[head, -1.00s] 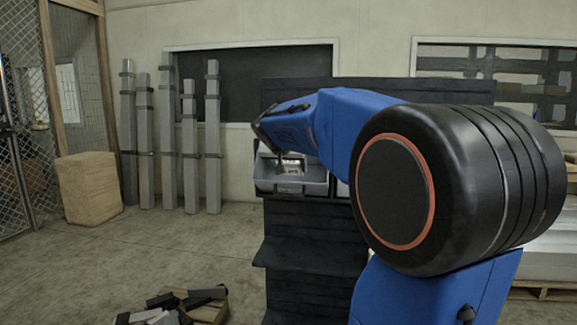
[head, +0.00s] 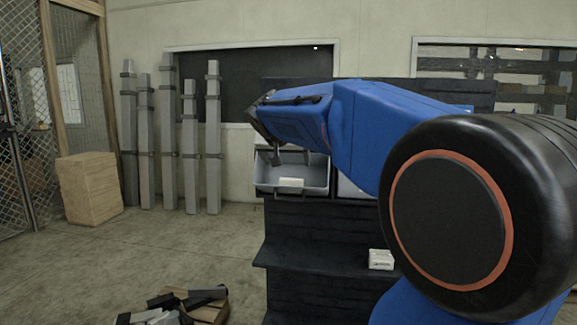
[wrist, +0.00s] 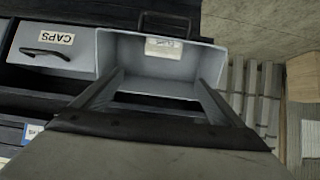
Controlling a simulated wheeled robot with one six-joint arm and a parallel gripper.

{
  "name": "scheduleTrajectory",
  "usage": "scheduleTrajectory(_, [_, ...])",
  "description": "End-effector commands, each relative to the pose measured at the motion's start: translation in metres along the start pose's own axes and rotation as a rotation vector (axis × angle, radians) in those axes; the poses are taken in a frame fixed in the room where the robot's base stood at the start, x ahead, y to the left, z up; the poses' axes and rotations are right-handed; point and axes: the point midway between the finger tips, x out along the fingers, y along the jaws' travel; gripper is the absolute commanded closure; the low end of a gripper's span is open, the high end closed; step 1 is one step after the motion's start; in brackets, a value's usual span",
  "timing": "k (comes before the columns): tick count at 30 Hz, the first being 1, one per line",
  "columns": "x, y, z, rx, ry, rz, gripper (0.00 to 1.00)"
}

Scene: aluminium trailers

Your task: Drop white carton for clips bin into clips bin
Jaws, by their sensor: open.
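A grey open-topped bin (head: 268,174) stands out from the black rack, with a white label (head: 291,183) and dark handle at its front; the writing is too small to read. It also shows in the wrist view (wrist: 118,62); its visible interior looks empty, the part behind my gripper being hidden. My gripper (head: 291,156) is over the bin, fingers apart, with nothing seen between them; its fingers also show in the wrist view (wrist: 160,85). A white carton (head: 380,260) with dark print sits on the lower rack shelf, well below and right of the bin.
A closed grey drawer marked CAPS (wrist: 75,55) is beside the bin. A black shelf ledge (head: 310,262) juts out below.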

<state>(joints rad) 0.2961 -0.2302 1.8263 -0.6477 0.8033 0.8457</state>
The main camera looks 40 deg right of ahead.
Motion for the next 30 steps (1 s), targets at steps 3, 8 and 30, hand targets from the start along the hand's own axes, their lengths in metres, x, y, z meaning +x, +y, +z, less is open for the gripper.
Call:
scheduleTrajectory(3, [-0.026, -0.001, 0.000, 0.000, 0.003, -0.003, 0.08])
scheduleTrajectory(8, [-0.058, -0.001, 0.000, -0.001, 0.002, -0.003, 0.08])
scheduleTrajectory(30, [-0.120, 0.000, 0.000, 0.000, 0.000, 0.000, 0.08])
